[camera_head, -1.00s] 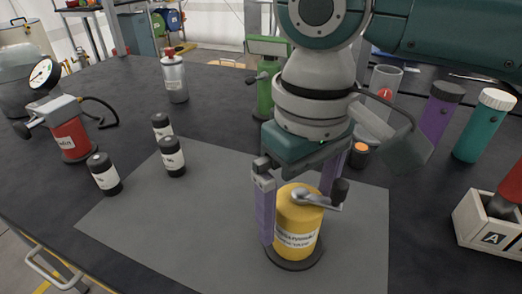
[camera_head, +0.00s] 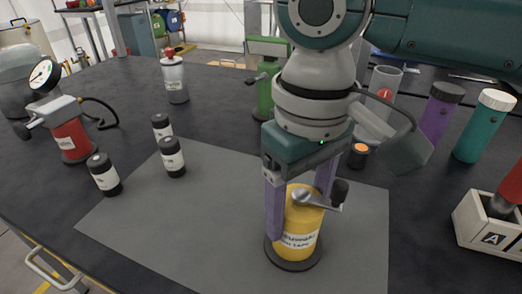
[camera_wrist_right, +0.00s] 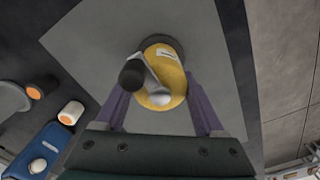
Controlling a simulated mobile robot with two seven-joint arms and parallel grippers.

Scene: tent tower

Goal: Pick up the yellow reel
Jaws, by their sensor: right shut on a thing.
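The yellow reel (camera_head: 303,226) stands upright on its dark round base on the grey mat (camera_head: 140,222). It has a white label and a crank with a dark knob on top. My right gripper (camera_head: 297,215) reaches down from above, with one purple finger on each side of the reel; it is shut on it. In the right wrist view the reel (camera_wrist_right: 168,72) sits between the two fingers (camera_wrist_right: 160,95), its crank and knob facing the camera. The far finger is partly hidden by the reel in the head view. My left gripper is not in view.
Several small black canisters (camera_head: 105,175) stand at the mat's left. A red pump with a gauge (camera_head: 70,138) is farther left. A green device (camera_head: 266,90), a purple tube (camera_head: 436,115) and a teal tube (camera_head: 484,127) stand behind. A white box (camera_head: 487,226) is at the right.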

